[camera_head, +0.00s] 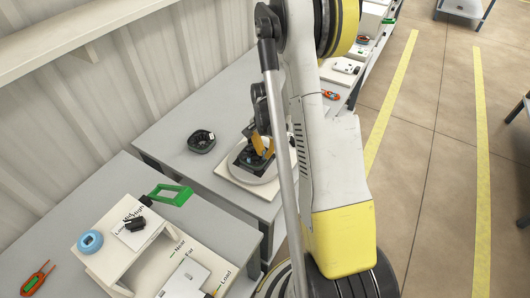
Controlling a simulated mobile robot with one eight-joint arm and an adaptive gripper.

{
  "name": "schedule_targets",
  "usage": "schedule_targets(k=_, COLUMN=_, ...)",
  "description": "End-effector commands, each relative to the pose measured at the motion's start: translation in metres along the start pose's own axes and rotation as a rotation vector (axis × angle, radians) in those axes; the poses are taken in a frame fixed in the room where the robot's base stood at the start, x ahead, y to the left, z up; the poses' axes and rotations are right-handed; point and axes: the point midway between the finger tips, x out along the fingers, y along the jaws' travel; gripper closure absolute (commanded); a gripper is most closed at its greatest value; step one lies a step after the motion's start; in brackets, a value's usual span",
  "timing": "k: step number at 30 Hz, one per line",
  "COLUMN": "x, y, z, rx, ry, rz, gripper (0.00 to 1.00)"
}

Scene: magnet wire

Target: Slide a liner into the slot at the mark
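My gripper (262,150), with orange fingers, reaches down into or just over a round grey-and-dark fixture (262,178) on a pale board on the middle bench. My arm covers its right side. I cannot tell whether the fingers touch it, whether they are open or shut, or whether they hold a liner. The slot and its mark are too small or hidden to make out.
An orange tool (38,279) lies left. A wall shelf (75,30) hangs above.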

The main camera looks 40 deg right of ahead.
Motion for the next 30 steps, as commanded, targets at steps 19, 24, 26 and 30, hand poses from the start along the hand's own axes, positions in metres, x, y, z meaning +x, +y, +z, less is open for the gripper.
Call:
schedule_targets(k=19, x=0.0103, y=0.0, z=0.0, rx=0.0, ry=0.0, rz=0.0, gripper=1.0)
schedule_targets(k=24, x=0.0105, y=0.0, z=0.0, rx=0.0, ry=0.0, rz=0.0, gripper=1.0)
schedule_targets(k=26, x=0.0104, y=0.0, z=0.0, rx=0.0, ry=0.0, rz=0.0, gripper=1.0)
schedule_targets(k=30, x=0.0103, y=0.0, z=0.0, rx=0.0, ry=0.0, rz=0.0, gripper=0.76)
